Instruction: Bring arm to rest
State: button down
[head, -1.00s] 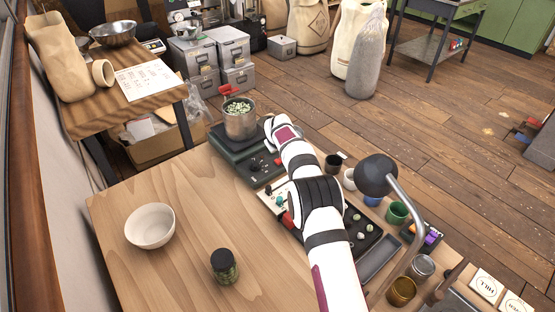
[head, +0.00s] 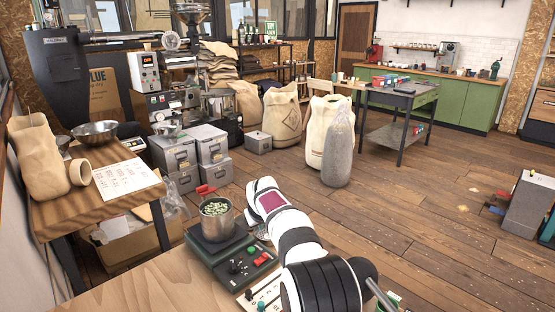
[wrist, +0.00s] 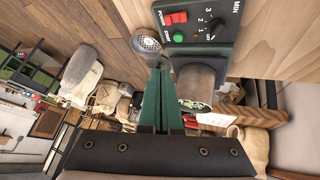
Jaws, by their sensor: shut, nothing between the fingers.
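My gripper shows in the wrist view as two green fingers (wrist: 158,90) pressed together with nothing between them. In the head view my white arm reaches up from the bottom edge and its end is beside a metal pot (head: 216,222); the fingers are not clearly visible there. The pot holds pale green beans, has a red handle and stands on a dark green hotplate unit (head: 220,248). In the wrist view the pot (wrist: 200,80) appears just right of the fingers, which look apart from it, though the gap is hard to judge.
A control panel (wrist: 195,27) with red and green switches and a dial adjoins the pot. A perforated round metal head (wrist: 147,42) appears near the fingertips. A side table (head: 105,200) with a steel bowl (head: 95,132) stands left. The wooden floor (head: 400,230) at right is largely open.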

jog(key=s+d+r+m+g, duration=0.15)
jog(key=s+r, duration=0.25)
jog(key=s, duration=0.4)
jog(key=s+d+r+m, duration=0.2)
jog(key=s+r+m, duration=0.15)
jog(key=s, duration=0.35)
jog(key=s+d+r+m, duration=0.1)
jog(key=s+d+r, duration=0.1)
jog(key=s+r, duration=0.45)
jog(key=s+d+f+m+g, duration=0.1)
jog(key=s+f, duration=0.3)
jog(key=s, duration=0.5)
jog(key=s+d+f+m+g, duration=0.2)
jog(key=s+d+f+g, duration=0.1)
jog(key=s, duration=0.7)
jog(key=s+d+f+m+g, duration=0.2)
jog(key=s+f, duration=0.3)
jog(key=s, duration=0.5)
jog(key=shift+d+f+y, duration=0.25)
jog(key=shift+f+y, duration=0.15)
jog(key=shift+w, duration=0.1)
